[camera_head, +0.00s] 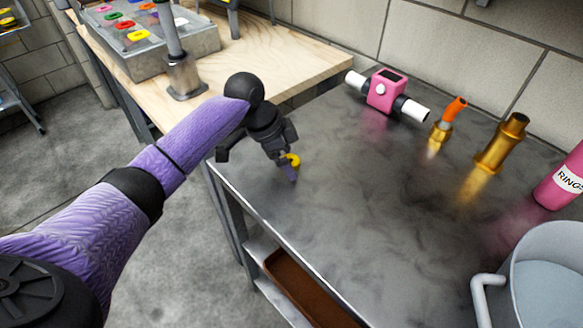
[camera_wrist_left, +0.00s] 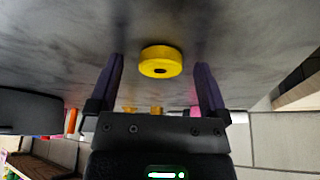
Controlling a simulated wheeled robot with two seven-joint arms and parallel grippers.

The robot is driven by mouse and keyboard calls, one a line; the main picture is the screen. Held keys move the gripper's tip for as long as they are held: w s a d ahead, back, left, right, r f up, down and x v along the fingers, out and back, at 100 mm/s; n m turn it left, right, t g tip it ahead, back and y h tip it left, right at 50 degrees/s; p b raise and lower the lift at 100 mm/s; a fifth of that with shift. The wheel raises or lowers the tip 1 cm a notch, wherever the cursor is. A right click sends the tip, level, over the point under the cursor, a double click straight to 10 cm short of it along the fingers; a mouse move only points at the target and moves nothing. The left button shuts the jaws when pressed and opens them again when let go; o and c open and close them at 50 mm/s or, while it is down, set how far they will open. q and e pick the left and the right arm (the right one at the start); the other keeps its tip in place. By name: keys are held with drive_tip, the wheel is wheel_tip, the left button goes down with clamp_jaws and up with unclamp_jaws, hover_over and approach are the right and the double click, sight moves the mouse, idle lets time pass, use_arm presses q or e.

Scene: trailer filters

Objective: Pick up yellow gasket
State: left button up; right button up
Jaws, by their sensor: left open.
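A yellow gasket (camera_head: 294,159), a thick ring, shows partly behind my left gripper near the left edge of the grey metal table (camera_head: 370,190). In the left wrist view the whole gasket (camera_wrist_left: 161,62) lies on the grey surface with its small dark hole facing the camera. My left gripper (camera_head: 287,167) is open, pointing down at the gasket. Its two purple fingers (camera_wrist_left: 160,66) appear on either side of the gasket in the wrist view, with a visible gap on each side. I cannot tell how far the fingertips are above the table. My right gripper is not in view.
A pink device with white ends (camera_head: 386,91), an orange-topped brass fitting (camera_head: 447,124), a brass cylinder (camera_head: 501,146) and a pink RINGS container (camera_head: 564,181) line the back. A bucket (camera_head: 548,275) stands front right. A wooden bench (camera_head: 270,60) holds a grey tray (camera_head: 190,49) of coloured rings. The table's middle is clear.

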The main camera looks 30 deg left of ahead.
use_arm(q)
drive_tip(key=shift+r, duration=0.1)
drive_tip(key=c, duration=1.3)
